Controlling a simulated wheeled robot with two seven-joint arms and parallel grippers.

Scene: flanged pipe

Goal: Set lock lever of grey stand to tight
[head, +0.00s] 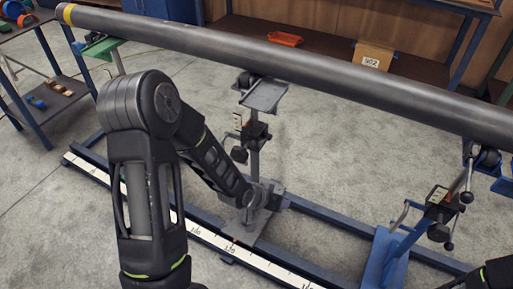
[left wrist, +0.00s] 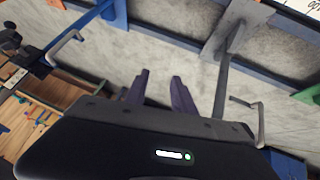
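The grey stand (head: 254,163) rises from the floor frame in the middle of the head view, with a flat grey plate on top, below the pipe. A dark clamp (head: 257,131) with a small label and a black knob (head: 240,154) sits on its post. My left forearm reaches down to the stand's foot and hides part of it. In the left wrist view my left gripper (left wrist: 158,92) is open and empty, the stand's post (left wrist: 223,75) to its right. A bent grey handle (left wrist: 258,118) shows beside the post, apart from the fingers. Its lock setting cannot be read.
A long dark pipe (head: 300,62) runs across above. A blue stand (head: 392,255) with a bent handle and black-knobbed levers stands at right. A green-topped stand (head: 103,47) is behind my arm. A ruled white strip (head: 208,232) lies along the blue floor frame.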

